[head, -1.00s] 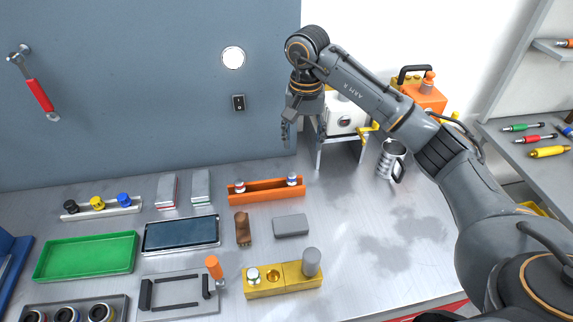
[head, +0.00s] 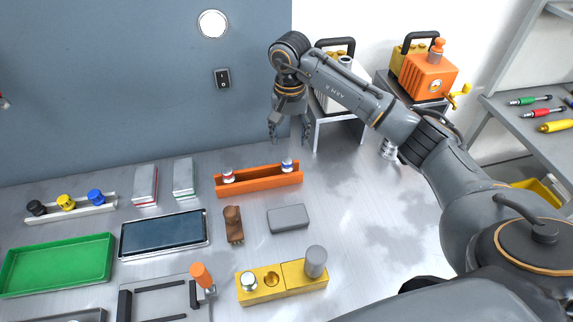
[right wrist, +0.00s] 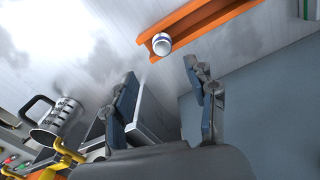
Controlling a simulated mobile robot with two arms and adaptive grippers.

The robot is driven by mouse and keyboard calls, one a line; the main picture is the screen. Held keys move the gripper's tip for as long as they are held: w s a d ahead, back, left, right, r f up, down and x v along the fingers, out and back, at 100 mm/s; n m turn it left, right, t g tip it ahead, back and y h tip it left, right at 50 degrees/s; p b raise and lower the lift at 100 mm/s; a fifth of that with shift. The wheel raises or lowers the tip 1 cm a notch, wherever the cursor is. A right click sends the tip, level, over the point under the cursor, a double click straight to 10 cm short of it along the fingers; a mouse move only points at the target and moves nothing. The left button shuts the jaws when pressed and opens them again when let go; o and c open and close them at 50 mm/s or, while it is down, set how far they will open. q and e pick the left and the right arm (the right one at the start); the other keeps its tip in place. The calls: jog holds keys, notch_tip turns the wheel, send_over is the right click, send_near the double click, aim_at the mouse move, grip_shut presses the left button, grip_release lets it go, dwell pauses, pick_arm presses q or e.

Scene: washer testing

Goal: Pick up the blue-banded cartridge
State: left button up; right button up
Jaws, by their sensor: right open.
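The blue-banded cartridge (head: 288,165) stands upright at the right end of the orange trough (head: 260,184). A red-banded cartridge (head: 228,175) stands at its left end. My right gripper (head: 289,139) is open and empty, pointing down just above and behind the blue-banded cartridge in the head view. In the right wrist view one cartridge (right wrist: 162,44) shows as a pale round top in the trough's end, ahead of the gap between the open fingers (right wrist: 160,72). They look apart from it. My left gripper is not in view.
A white machine on a stand (head: 335,130) is close to the right of my gripper. A metal mug (head: 388,149) stands further right. In front of the trough lie a brown brush (head: 233,224), a grey block (head: 288,218) and a yellow holder (head: 262,290). The grey wall is behind.

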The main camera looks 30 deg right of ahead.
aim_at(287, 159)
notch_tip(287, 159, down, 3)
jog(key=shift+s+f+p, duration=0.15)
jog(key=shift+f+p, duration=0.05)
jog(key=shift+p, duration=0.15)
jog(key=f+p, duration=0.1)
jog(key=f, duration=0.2)
jog(key=f+p, duration=0.1)
jog(key=shift+a+f+p, duration=0.3)
jog(key=shift+f, duration=0.05)
jog(key=shift+w+f, duration=0.2)
jog(key=shift+f, duration=0.25)
jog(key=shift+c, duration=0.2)
grip_shut()
jog(key=shift+r, duration=0.1)
